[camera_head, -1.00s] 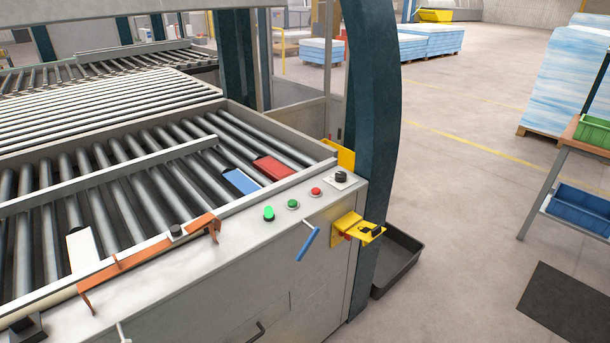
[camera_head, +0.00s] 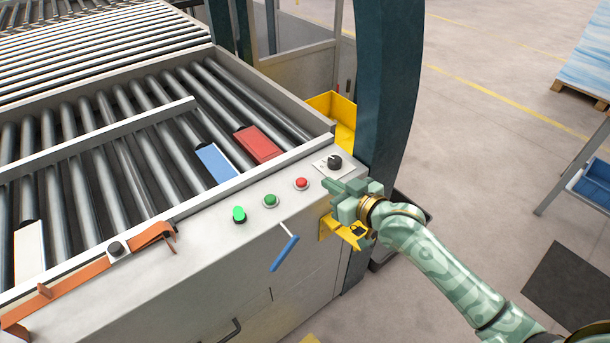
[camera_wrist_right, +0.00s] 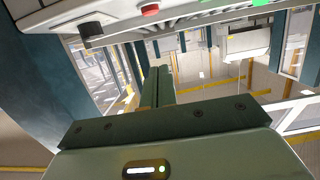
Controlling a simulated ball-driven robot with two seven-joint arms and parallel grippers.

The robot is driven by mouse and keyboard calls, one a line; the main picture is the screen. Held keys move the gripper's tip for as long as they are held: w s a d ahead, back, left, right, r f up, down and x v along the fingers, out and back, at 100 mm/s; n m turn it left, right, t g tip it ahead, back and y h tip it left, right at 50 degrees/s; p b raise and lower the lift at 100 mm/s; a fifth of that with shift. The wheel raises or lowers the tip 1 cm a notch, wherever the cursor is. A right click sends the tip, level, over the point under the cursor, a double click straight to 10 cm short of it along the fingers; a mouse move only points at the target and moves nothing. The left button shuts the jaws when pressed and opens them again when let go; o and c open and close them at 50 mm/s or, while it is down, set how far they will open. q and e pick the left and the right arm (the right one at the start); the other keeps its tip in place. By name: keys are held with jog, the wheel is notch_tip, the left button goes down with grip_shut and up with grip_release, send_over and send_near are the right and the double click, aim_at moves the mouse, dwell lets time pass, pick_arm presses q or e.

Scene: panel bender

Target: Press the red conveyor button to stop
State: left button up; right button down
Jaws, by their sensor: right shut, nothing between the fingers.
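The red button (camera_head: 301,184) sits on the sloped grey panel along the front edge of the conveyor, between a green button (camera_head: 270,201) and a black knob (camera_head: 334,162). My right gripper (camera_head: 329,190) is shut and empty. In the head view its tips appear just right of the red button, in front of the panel and below the knob; I see no contact. In the right wrist view the shut fingers (camera_wrist_right: 155,88) point away, and the red button (camera_wrist_right: 150,9) shows at the top edge. My left gripper is not in view.
A bright green button (camera_head: 239,214) and a blue lever (camera_head: 285,252) are left of my gripper. A yellow bracket (camera_head: 342,232) juts out below it. A dark teal post (camera_head: 385,80) stands close behind. Red and blue blocks lie on the rollers (camera_head: 150,180).

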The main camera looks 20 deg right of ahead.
jog(key=b, duration=0.3)
send_over(307, 191)
jog(key=f, duration=0.3)
jog(key=shift+w+f, duration=0.15)
jog(key=shift+w, duration=0.1)
notch_tip(307, 191, down, 2)
jog(key=shift+s+f+b, duration=0.15)
jog(key=shift+f+b, duration=0.05)
jog(key=shift+b, duration=0.15)
jog(key=shift+f, duration=0.5)
